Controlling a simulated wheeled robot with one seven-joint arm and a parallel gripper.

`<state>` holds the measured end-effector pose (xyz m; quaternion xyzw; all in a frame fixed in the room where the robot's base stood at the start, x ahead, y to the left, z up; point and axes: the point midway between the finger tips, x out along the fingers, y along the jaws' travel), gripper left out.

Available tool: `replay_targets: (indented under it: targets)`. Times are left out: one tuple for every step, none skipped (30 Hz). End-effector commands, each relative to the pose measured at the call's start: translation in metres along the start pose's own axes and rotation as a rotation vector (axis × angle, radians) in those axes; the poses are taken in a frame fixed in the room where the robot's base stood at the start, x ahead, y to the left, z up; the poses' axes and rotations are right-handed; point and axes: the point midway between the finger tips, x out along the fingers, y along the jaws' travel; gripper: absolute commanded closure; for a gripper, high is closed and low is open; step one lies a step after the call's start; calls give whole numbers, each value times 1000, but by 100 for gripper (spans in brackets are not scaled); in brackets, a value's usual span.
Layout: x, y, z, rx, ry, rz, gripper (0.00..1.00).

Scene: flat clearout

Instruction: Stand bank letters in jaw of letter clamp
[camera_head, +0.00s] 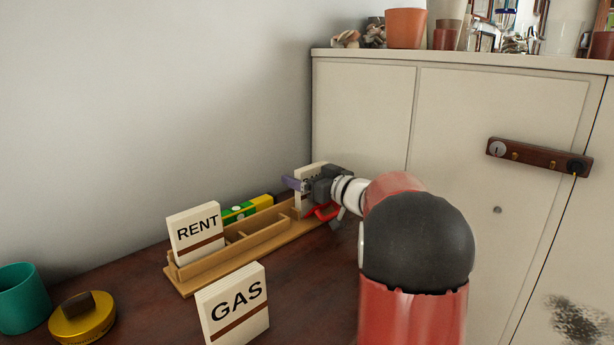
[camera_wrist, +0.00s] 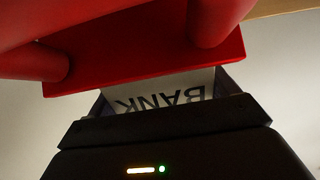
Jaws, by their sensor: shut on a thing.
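The bank letters, a pale upright block with black lettering (camera_head: 301,204), are at the far right end of the wooden rack. My gripper (camera_head: 308,186) is shut on them; its dark body and purple finger hide part of them. In the wrist view the word BANK shows upside down on the letters (camera_wrist: 165,92) between the fingers. A red part (camera_head: 323,212) sits just below the gripper, and a large red piece (camera_wrist: 150,65) covers the top of the wrist view. It may be the letter clamp. I cannot tell whether the letters are inside its jaw.
The wooden rack (camera_head: 232,263) holds RENT letters (camera_head: 196,233) at its left end; its middle compartments look empty. GAS letters (camera_head: 235,304) stand in front. A green-yellow level (camera_head: 240,211) lies behind. A gold tin (camera_head: 82,318) and teal cup (camera_head: 22,298) stand left. A cabinet (camera_head: 365,115) stands close behind.

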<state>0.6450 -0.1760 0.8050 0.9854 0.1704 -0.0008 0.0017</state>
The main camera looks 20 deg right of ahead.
Motion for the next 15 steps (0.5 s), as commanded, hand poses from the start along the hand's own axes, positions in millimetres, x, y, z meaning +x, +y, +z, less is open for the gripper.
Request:
replay_targets:
  targets:
    - [0, 0, -1, 0, 0, 0, 39]
    - [0, 0, -2, 1, 0, 0, 39]
    - [0, 0, -2, 1, 0, 0, 39]
    - [0, 0, -2, 1, 0, 0, 39]
    - [0, 0, -2, 1, 0, 0, 39]
    - [0, 0, -1, 1, 0, 0, 39]
    - [0, 0, -1, 0, 0, 0, 39]
    - [0, 0, -1, 0, 0, 0, 39]
    - [0, 0, -1, 0, 0, 0, 39]
    - [0, 0, 0, 0, 1, 0, 39]
    - [0, 0, 0, 0, 1, 0, 39]
    - [0, 0, 0, 0, 1, 0, 39]
    - [0, 0, 0, 0, 1, 0, 11]
    - [0, 0, 0, 0, 1, 0, 7]
    - [0, 0, 0, 0, 1, 0, 2]
